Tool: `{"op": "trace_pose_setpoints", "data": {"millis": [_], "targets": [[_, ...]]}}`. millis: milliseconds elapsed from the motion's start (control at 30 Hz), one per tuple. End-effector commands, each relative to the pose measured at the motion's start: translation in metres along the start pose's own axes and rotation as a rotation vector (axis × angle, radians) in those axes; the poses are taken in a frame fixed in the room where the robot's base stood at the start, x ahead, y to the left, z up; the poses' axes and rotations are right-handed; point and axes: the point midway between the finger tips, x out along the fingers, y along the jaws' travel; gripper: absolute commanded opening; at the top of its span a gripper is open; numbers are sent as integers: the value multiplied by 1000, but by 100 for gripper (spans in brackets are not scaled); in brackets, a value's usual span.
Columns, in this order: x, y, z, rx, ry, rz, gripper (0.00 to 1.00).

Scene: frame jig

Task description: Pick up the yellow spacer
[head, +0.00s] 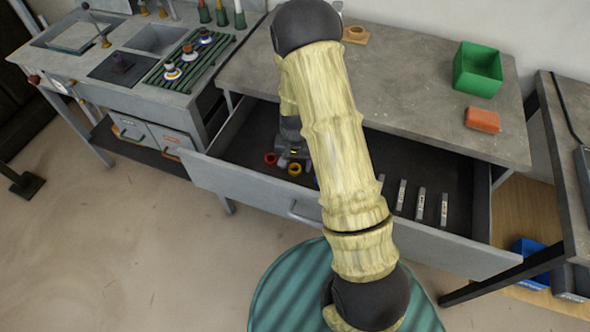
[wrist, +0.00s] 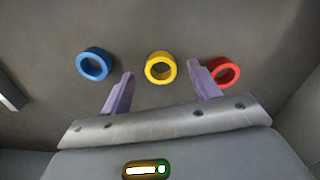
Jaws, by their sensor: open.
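The yellow spacer (wrist: 160,68) is a ring lying on the dark drawer floor, seen in the wrist view between the lines of my two fingers and a little beyond their tips. It also shows in the head view (head: 294,169), close beside my gripper. My gripper (wrist: 160,78) is open and empty, with its purple fingers apart. A blue spacer ring (wrist: 94,64) lies to the left of the yellow one. A red spacer ring (wrist: 224,72) lies to the right, partly covered by my right finger. My arm hides part of the drawer in the head view.
The rings lie in an open drawer (head: 250,187) under the grey bench. Several small grey blocks (head: 420,204) stand to the right in it. On the bench top are a green bin (head: 478,69) and an orange block (head: 483,120). The drawer's walls surround the gripper.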

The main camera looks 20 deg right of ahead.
Motion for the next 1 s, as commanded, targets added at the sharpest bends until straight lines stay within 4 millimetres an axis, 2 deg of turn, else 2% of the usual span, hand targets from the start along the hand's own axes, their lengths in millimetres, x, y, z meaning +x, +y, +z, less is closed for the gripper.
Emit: {"op": "trace_pose_setpoints", "data": {"millis": [33, 133, 633, 667, 900, 1000], "targets": [[8, 0, 1, 0, -3, 1, 61], [14, -1, 0, -1, 0, -1, 61], [13, -1, 0, -1, 1, -1, 61], [13, -1, 0, -1, 1, -1, 59], [13, -1, 0, -1, 1, -1, 13], [13, -1, 0, -1, 1, -1, 13]]}}
